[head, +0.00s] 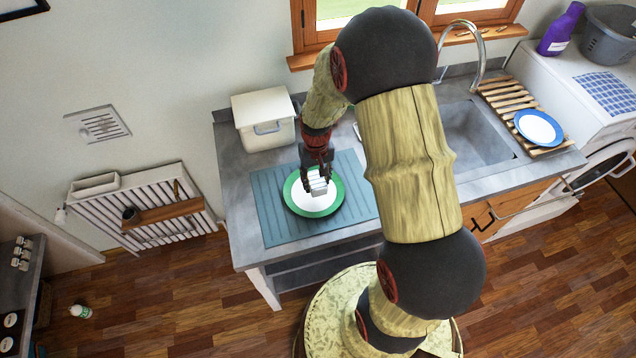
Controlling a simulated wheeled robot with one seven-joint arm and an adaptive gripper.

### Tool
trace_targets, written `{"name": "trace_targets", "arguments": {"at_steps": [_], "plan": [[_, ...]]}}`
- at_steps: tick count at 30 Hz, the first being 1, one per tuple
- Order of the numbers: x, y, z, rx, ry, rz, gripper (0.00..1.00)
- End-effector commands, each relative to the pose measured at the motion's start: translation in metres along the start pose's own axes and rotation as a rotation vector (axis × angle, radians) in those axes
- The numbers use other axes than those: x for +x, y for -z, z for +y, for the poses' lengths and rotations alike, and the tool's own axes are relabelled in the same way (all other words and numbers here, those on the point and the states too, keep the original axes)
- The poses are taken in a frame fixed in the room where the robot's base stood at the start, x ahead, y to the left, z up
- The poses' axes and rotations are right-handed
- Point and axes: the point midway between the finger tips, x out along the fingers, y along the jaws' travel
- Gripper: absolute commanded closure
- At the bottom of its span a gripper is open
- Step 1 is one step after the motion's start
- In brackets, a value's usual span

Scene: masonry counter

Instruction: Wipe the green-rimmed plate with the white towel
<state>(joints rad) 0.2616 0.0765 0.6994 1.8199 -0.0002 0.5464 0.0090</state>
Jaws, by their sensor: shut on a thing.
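The green-rimmed plate (333,204) lies on a blue-grey mat (278,229) on the counter. My gripper (318,178) points down over the plate and is shut on the white towel (319,187). The towel is a small folded bundle over the upper middle of the plate. It appears to be at the plate's surface, but I cannot tell for certain whether it touches. My gripper hides part of the plate's far rim.
A white lidded box (264,118) stands behind the plate at the back left. The sink (468,137) is to the right, partly hidden by my arm. A blue-rimmed plate (539,127) rests on a wooden rack (505,99). The counter (236,188) left of the mat is clear.

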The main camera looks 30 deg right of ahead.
Motion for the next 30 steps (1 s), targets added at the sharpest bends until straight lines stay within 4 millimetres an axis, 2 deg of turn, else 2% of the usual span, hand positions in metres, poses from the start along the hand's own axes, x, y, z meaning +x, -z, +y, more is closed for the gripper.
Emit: {"name": "trace_targets", "arguments": {"at_steps": [3,9,30], "plan": [[-0.014,0.003,-0.001,-0.001,0.000,0.001,0.79],[-0.025,0.006,-0.002,-0.002,0.000,0.000,0.79],[-0.026,0.002,-0.003,-0.002,0.000,-0.019,0.79]]}}
